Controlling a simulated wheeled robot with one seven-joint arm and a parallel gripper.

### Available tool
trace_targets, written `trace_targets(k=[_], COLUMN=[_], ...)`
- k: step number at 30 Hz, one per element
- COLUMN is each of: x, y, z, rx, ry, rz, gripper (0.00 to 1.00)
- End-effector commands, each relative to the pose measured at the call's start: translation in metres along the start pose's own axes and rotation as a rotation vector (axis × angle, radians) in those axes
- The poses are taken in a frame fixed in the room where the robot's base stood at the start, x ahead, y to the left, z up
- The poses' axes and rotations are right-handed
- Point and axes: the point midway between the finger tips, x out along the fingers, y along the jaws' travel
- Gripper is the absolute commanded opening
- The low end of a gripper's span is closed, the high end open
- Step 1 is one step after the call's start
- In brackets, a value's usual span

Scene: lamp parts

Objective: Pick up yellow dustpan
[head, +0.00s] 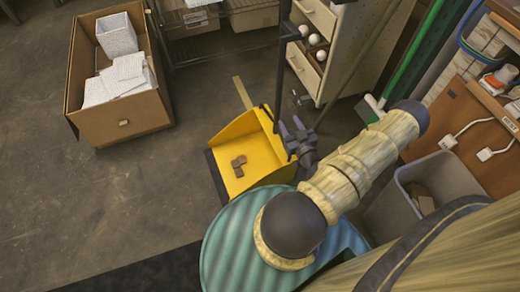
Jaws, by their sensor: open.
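The yellow dustpan (228,138) lies on the floor near the middle of the head view, with a few small brown pieces (239,165) in it. A dark upright pole rises at its right rear edge. My gripper (290,128) is at the end of my arm, over or beside the dustpan's right edge. Its fingers are apart, near the dark pole. I cannot tell whether they touch the pole or the dustpan.
A cardboard box (120,128) with white papers stands at the upper left. A grey bin (400,205) and a green-handled broom (408,60) are at the right.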

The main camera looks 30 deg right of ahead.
Motion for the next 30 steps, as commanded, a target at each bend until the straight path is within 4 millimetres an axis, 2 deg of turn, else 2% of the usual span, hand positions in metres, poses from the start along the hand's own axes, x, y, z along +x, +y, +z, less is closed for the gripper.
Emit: trace_targets(k=[3,6,20,30], x=[0.022,0.034,0.041,0.084], y=[-0.001,-0.001,0.001,-0.006], z=[0.003,0.002,0.0,-0.002], rx=[-0.003,-0.001,0.0,-0.001], ry=[0.003,0.002,0.001,0.002], rz=[-0.004,-0.003,0.003,0.002], gripper=[0.44,0.44,0.44,0.44])
